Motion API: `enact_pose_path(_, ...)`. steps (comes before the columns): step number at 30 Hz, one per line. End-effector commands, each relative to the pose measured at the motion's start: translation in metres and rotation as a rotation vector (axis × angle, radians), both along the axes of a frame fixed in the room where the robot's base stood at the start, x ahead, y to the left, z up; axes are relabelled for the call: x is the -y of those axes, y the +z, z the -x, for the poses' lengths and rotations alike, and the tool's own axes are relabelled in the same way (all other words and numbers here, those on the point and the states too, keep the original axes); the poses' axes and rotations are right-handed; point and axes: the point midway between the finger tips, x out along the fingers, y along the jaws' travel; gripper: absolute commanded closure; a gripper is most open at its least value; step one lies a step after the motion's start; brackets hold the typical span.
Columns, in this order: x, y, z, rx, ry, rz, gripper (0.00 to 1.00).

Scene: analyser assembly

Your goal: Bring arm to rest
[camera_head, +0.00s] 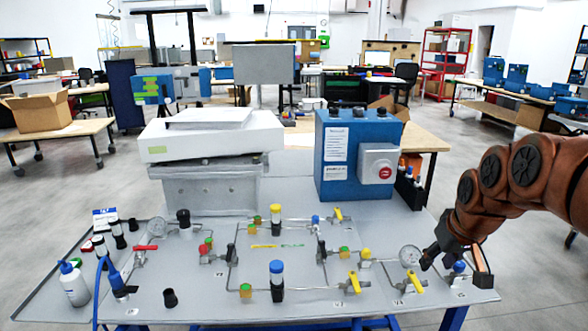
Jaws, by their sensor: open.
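My arm comes in from the right edge, copper-coloured, bent down over the right end of the grey panel table (330,300). My gripper (455,268) points down with its fingers apart, close over the panel's right side. A small fitting with a blue cap (459,267) shows between the fingers in this view; I cannot tell whether they touch it. A round gauge (410,255) and a yellow-handled valve (414,281) are just left of the gripper. The gripper holds nothing that I can see.
A blue box with a red stop button (338,155) and a white analyser (210,135) stand at the panel's back. Tubing, valves and a blue-topped cylinder (277,280) cover the middle. A squeeze bottle (73,284) stands at left. Floor right of the table looks clear.

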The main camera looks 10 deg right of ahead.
Motion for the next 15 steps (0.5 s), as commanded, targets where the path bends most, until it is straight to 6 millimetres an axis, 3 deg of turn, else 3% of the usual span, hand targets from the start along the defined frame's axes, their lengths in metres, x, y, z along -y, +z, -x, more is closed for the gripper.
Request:
enact_pose_path(5,-0.061,0.008,0.031,-0.092,0.064,-0.015,0.58)
enact_pose_path(9,-0.123,0.007,0.088,-0.228,0.115,-0.027,0.58)
enact_pose_path(15,-0.173,0.0,0.179,-0.414,0.124,-0.026,0.58)
